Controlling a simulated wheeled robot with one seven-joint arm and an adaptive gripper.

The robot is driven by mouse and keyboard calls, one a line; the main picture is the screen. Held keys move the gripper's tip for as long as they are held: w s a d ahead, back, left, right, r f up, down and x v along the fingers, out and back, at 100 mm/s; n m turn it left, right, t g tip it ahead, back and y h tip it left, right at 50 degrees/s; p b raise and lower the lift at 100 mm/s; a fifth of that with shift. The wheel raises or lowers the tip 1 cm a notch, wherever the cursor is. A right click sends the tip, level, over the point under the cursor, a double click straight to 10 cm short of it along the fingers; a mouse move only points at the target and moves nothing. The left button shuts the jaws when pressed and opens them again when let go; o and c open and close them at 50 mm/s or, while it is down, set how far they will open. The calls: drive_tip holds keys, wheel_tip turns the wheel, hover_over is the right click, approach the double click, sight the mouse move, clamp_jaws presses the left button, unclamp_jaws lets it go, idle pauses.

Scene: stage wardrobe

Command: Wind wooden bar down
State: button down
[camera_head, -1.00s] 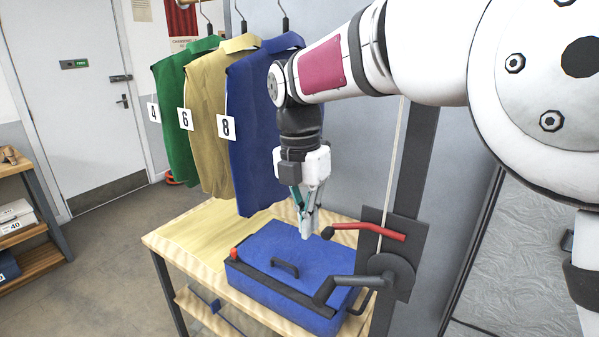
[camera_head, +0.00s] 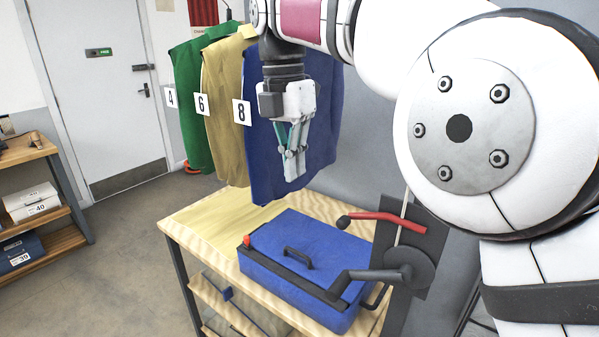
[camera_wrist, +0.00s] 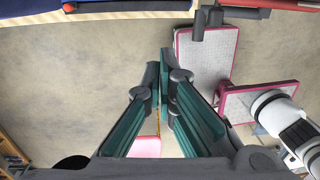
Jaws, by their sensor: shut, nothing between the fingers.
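My gripper (camera_head: 293,165) is shut and empty. It hangs fingers down in front of the blue garment, above the blue case and clear of the winch. Its closed fingers also show in the wrist view (camera_wrist: 166,60). The winch has a dark plate and drum (camera_head: 410,268), a grey crank (camera_head: 372,275) reaching left over the case, and a red lever (camera_head: 378,217) above it. A pale rope (camera_head: 403,206) runs up from the winch behind my arm. The wooden bar is not visible in either current view.
A blue case (camera_head: 305,250) with a black handle sits on a wooden table (camera_head: 200,228) beside the winch. Green (camera_head: 197,95), tan (camera_head: 228,110) and blue (camera_head: 268,160) garments hang behind. A shelf (camera_head: 48,205) stands left. The floor between is clear.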

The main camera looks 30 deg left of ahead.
drive_tip(key=s+d+f+m+t+h+p, duration=0.1)
drive_tip(key=s+f+m+t+h, duration=0.15)
drive_tip(key=m, duration=0.65)
drive_tip(key=s+d+f+m+t+h+p, duration=0.1)
drive_tip(key=s+f+m+t, duration=0.15)
drive_tip(key=m, duration=0.65)
drive_tip(key=m+t+b, duration=0.4)
drive_tip(key=m+b, duration=0.1)
drive_tip(key=m, duration=1.1)
approach(346, 272)
drive_tip(key=shift+h, duration=0.25)
drive_tip(key=shift+x, duration=2.25)
